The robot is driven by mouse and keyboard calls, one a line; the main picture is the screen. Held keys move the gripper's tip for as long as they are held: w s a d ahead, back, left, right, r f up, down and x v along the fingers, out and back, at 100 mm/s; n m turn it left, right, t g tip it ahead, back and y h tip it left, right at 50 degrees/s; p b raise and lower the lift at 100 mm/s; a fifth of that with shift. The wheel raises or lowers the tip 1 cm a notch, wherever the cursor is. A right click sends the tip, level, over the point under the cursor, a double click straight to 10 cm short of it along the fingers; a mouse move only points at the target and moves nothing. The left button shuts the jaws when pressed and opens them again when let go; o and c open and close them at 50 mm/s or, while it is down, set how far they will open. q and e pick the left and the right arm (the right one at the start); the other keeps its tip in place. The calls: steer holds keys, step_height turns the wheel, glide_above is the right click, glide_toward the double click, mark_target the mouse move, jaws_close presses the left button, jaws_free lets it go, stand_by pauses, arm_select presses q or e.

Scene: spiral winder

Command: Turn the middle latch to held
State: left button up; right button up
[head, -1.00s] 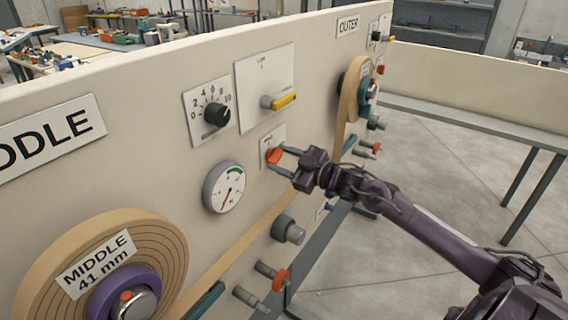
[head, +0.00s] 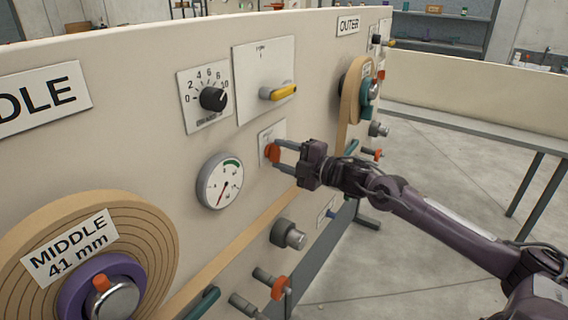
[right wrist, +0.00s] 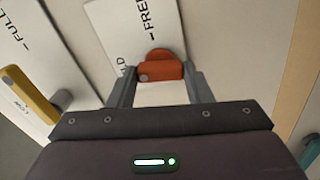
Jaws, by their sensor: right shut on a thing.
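The orange-red latch (head: 273,152) sits on a small white plate on the panel, right of the round gauge. My right gripper (head: 276,155) is shut on the latch, one finger at each end of its bar. In the right wrist view the latch (right wrist: 160,70) lies crosswise between the fingertips (right wrist: 160,75). A grey dot marks its left end, on the side of lettering ending in "LD". "FREE" is printed above the latch in that view. The rest of the first word is cut off or hidden. My left gripper is out of view.
A yellow-handled switch (head: 280,92) and a black dial (head: 213,99) are above the latch. The gauge (head: 220,181) is left of it, and a tan strip (head: 240,245) runs below. The large middle roll (head: 150,235) is lower left. Open floor lies right of the panel.

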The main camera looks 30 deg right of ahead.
steer(key=shift+f+n+b, duration=0.1)
steer(key=shift+n+b, duration=0.6)
steer(key=shift+n, duration=0.3)
steer(key=o, duration=1)
steer(key=shift+s, duration=0.1)
steer(key=shift+v, duration=3.85)
